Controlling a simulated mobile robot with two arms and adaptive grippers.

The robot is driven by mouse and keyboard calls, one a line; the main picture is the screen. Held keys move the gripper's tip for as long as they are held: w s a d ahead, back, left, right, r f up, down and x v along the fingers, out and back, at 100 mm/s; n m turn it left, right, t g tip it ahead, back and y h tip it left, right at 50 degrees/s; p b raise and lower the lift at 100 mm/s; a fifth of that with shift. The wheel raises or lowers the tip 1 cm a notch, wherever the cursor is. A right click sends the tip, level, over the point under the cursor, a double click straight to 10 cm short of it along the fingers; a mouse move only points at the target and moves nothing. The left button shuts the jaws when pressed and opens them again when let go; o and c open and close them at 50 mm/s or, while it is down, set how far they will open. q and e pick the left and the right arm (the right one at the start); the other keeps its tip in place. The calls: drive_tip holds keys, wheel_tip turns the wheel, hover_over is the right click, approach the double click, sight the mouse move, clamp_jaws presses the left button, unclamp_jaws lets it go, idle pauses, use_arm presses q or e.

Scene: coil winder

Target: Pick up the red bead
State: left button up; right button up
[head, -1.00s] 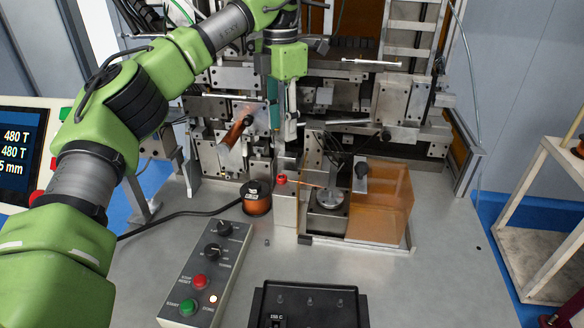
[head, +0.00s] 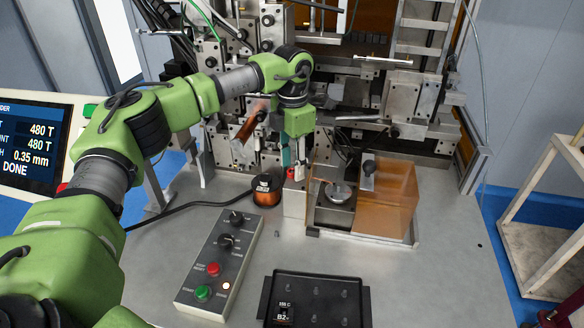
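The red bead (head: 291,174) is a small red spot at the top of the grey metal block (head: 294,204), left of the amber cover. My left gripper (head: 294,168) reaches in from the upper left and points straight down. Its two fingers, one with a teal face and one pale grey, end at the bead and partly hide it. I cannot tell whether the fingers touch the bead or have closed on it. The bead appears to rest still at the block. My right gripper is not in view.
The amber cover (head: 388,200) and a round metal holder (head: 338,192) stand right of the bead. A copper spool (head: 266,190) stands left. A button box (head: 218,262) and a black tray (head: 312,304) are in front. The winding machine (head: 240,140) stands behind.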

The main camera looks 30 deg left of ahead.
use_arm(q)
drive_tip(key=shift+f, duration=0.5)
drive_tip(key=c, duration=0.8)
drive_tip(key=shift+r, duration=0.15)
drive_tip(key=shift+w+r+b, duration=0.1)
drive_tip(key=shift+r+b, duration=0.45)
drive_tip(key=shift+b, duration=0.1)
drive_tip(key=s+d+r+b, duration=0.2)
drive_tip(key=s+r, duration=0.1)
drive_tip(key=r, duration=0.1)
drive_tip(key=s+d+r+b, duration=0.2)
drive_tip(key=s+d+r, duration=0.1)
drive_tip(key=s, duration=0.1)
drive_tip(key=s+d+r+b, duration=0.2)
drive_tip(key=s+d+r, duration=0.1)
drive_tip(key=s+r, duration=0.1)
drive_tip(key=shift+s+d+r, duration=0.15)
drive_tip(key=shift+d+r, duration=0.1)
drive_tip(key=shift+r, duration=0.1)
drive_tip(key=shift+f, duration=0.1)
